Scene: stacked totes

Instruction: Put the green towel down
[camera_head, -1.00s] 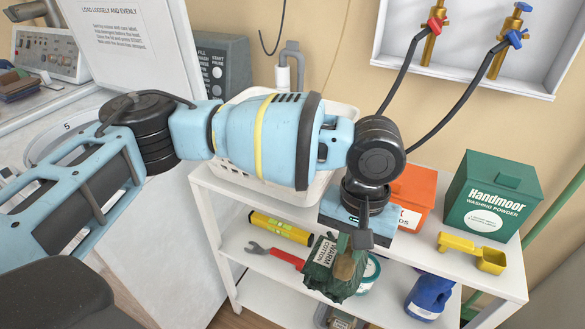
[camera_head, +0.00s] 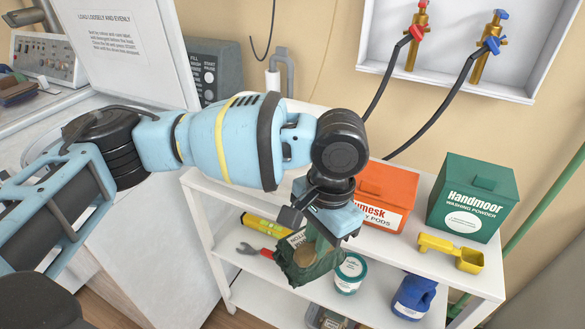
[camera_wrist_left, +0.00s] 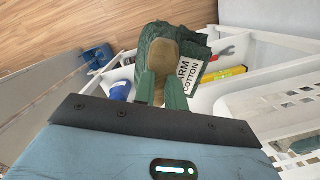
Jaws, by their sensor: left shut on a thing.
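The green towel (camera_head: 306,265) is a dark green bundle with a white label. It hangs from my left gripper (camera_head: 322,238) in front of the shelf unit, near the top shelf's front edge. In the left wrist view the towel (camera_wrist_left: 160,38) sits between the fingertips of my left gripper (camera_wrist_left: 160,88), with a brownish patch facing the camera and a "COTTON" tag beside it. The gripper is shut on it. Whether the towel touches the lower shelf cannot be told. My right gripper is not in view.
The white shelf unit (camera_head: 395,257) carries an orange pods box (camera_head: 383,193), a green Handmoor box (camera_head: 472,197) and a yellow scoop (camera_head: 450,252) on top. Below are a white tub (camera_head: 350,273), a blue bottle (camera_head: 413,297), a yellow level (camera_head: 260,226) and a red-handled wrench (camera_head: 255,251).

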